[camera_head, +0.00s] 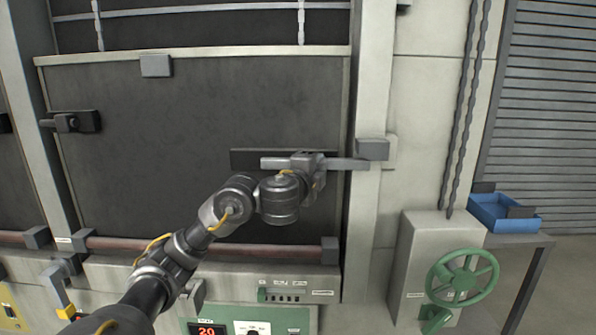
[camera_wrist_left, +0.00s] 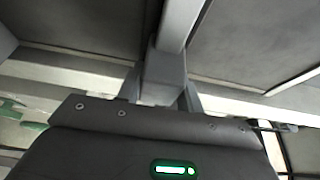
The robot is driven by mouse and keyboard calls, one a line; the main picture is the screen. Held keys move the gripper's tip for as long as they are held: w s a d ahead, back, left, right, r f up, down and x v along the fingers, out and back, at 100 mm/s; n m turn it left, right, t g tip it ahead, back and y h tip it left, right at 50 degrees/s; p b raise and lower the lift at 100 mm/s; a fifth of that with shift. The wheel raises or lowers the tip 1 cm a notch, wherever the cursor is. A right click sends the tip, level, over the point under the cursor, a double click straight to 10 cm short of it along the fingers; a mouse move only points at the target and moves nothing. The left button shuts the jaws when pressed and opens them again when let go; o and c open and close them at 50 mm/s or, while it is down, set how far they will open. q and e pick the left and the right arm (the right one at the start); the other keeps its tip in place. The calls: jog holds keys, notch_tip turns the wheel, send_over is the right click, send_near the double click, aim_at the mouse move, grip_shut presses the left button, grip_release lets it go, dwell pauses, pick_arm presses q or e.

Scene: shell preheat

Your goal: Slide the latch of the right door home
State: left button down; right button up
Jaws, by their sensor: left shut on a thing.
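The right door (camera_head: 200,110) is a large dark panel in a pale frame. Its latch is a light grey bar (camera_head: 345,164) lying level across a dark backing plate (camera_head: 242,158) at the door's right side. The bar's right end reaches over the door edge to the post, by a grey keeper block (camera_head: 372,149); whether it sits inside the keeper I cannot tell. My left gripper (camera_head: 312,163) is shut on the latch, around its middle. In the left wrist view the latch's grey block (camera_wrist_left: 165,75) sits between the fingers, which partly hide it. My right gripper is not in view.
A green handwheel (camera_head: 463,277) on a pale box stands at lower right, beside a blue bin (camera_head: 503,213) on a table. Chains (camera_head: 465,110) hang above the box. A red-brown rail (camera_head: 200,250) and a control panel with a red display (camera_head: 207,331) lie below the door.

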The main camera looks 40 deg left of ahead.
pick_arm(q)
jog(key=shift+w+d, duration=0.6)
jog(key=shift+d, duration=0.25)
jog(key=c, duration=0.9)
grip_release()
jog(key=shift+w, duration=0.1)
